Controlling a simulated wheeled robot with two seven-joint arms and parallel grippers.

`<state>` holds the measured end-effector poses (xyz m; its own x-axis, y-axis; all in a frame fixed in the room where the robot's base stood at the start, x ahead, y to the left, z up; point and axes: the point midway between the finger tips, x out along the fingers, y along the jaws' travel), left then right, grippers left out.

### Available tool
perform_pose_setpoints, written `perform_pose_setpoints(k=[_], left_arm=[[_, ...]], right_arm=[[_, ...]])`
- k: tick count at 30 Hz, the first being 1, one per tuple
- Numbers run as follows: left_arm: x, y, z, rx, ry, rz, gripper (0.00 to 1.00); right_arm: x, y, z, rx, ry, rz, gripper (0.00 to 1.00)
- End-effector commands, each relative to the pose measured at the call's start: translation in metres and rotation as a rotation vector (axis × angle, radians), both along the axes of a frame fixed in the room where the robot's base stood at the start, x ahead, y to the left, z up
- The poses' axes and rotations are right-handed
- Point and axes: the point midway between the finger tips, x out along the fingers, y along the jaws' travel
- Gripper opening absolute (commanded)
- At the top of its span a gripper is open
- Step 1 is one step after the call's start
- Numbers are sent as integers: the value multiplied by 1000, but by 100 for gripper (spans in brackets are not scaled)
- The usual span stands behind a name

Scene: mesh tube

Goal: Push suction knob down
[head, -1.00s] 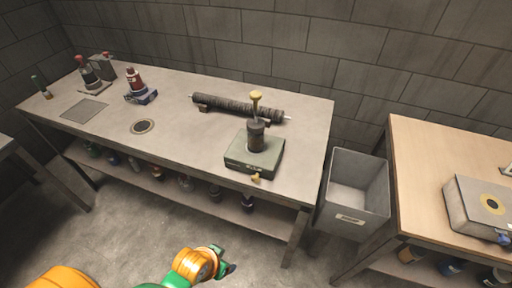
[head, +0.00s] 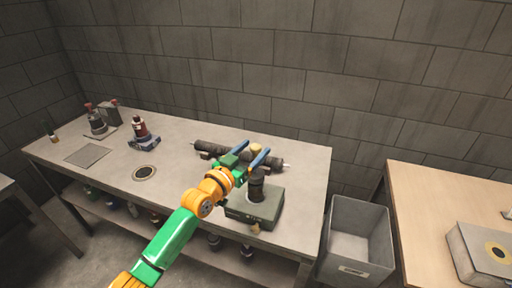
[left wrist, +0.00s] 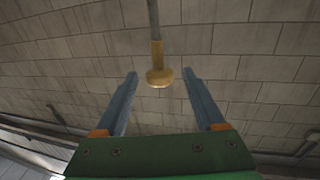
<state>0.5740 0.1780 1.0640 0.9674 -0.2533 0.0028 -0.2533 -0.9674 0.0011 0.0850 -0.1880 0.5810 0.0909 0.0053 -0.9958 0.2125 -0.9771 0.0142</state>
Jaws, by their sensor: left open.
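The yellow suction knob (head: 256,147) tops a thin stem on a dark cylinder (head: 257,184), which stands on a green-grey box (head: 262,206) near the right end of the grey bench. In the left wrist view the knob (left wrist: 160,77) and its rod show between the two blue fingers, with clear gaps on both sides. My left gripper (head: 255,150) is open, at about the knob's height, and hides the stem in the head view. I cannot tell whether the knob lies fully between the fingertips in depth. My right gripper is not in view.
A dark mesh tube (head: 213,149) lies behind the box. A red bottle (head: 140,129) and other lab items stand on the left of the grey bench (head: 185,160). A grey bin (head: 357,240) stands between it and a wooden table (head: 425,215).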

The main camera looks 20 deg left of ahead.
Motion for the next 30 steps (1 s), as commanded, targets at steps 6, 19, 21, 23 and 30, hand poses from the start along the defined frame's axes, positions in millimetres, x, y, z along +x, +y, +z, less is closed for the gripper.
perform_pose_setpoints(k=[6,19,21,23,30], left_arm=[[16,-5,-1,1,1,0,72],[16,-5,-1,1,2,0,18],[16,-5,-1,1,2,0,0],[16,-5,-1,2,3,0,0],[16,-5,-1,3,2,0,0]], right_arm=[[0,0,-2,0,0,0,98],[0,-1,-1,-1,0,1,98],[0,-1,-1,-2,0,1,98],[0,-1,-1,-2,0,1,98],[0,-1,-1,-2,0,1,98]])
